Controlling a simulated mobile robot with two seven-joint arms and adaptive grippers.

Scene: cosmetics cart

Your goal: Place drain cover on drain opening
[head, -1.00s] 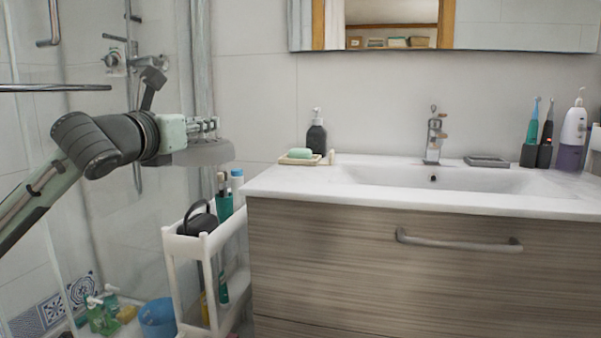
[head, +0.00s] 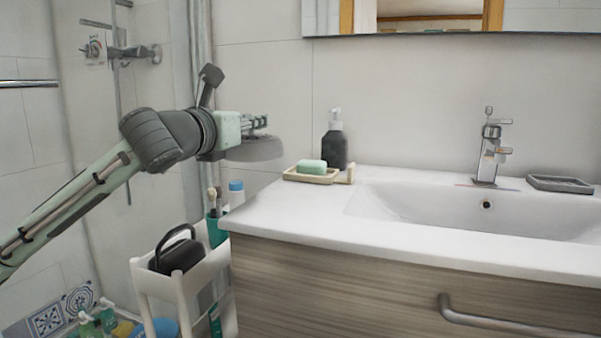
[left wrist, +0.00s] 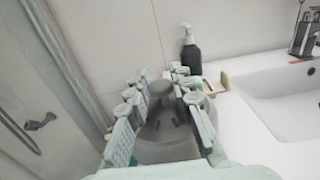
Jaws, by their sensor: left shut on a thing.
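My left gripper (head: 262,121) is shut on a grey, round, dome-shaped piece, which looks like the drain cover (head: 253,149). It holds the cover in the air, left of the sink counter and above the white cart. In the left wrist view the cover (left wrist: 166,125) sits between the two fingers, with small slots in its top and a raised knob. The white sink basin (head: 400,205) has a small dark round hole (head: 487,204) in its back wall; I cannot tell whether it is the drain opening. No other drain opening is clearly visible. My right gripper is not in view.
A soap dish (head: 311,176) with green soap (head: 312,166) and a dark dispenser (head: 334,146) stand at the counter's back left. The faucet (head: 491,150) stands behind the basin. The white cart (head: 150,280) holds bottles and a black item. A glass shower area is at left.

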